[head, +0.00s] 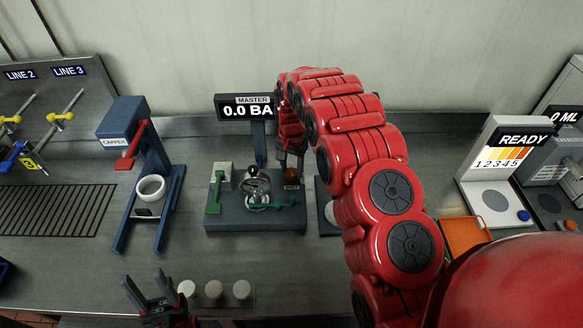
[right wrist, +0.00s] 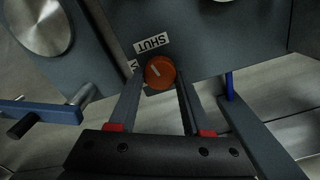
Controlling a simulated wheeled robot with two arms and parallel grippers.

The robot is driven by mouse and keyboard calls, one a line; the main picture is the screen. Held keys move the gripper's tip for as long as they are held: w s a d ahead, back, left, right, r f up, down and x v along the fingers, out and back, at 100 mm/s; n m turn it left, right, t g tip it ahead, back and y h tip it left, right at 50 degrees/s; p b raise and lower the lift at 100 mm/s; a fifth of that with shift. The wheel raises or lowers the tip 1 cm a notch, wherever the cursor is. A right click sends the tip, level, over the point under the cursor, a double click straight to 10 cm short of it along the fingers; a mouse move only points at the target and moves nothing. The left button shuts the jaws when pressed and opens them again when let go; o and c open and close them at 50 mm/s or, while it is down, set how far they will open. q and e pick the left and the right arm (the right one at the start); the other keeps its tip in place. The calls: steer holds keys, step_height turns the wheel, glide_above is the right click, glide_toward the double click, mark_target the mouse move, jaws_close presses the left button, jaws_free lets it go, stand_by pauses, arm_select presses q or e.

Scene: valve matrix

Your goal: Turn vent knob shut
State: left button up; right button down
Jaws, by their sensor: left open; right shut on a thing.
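The vent knob, a round orange knob (right wrist: 160,72) with a pale pointer line, sits on a dark grey base next to a SHUT label (right wrist: 152,43) that appears upside down in the right wrist view. The pointer slants toward the upper left there. A second label beside it is mostly hidden by a finger. My right gripper (right wrist: 159,84) is shut on the knob, one finger on each side. In the head view the knob (head: 291,173) is small, below my right arm. My left gripper (head: 151,296) is open and empty at the lower left.
A green lever (head: 215,191) and a gauge (head: 256,186) stand on the same base. The capper (head: 134,130) is left; several grey-white caps (head: 213,290) lie near my left gripper.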

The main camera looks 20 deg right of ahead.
steer(key=shift+m, duration=1.2)
steer(key=shift+c, duration=1.7)
jaws_free()
steer(key=shift+r, duration=0.1)
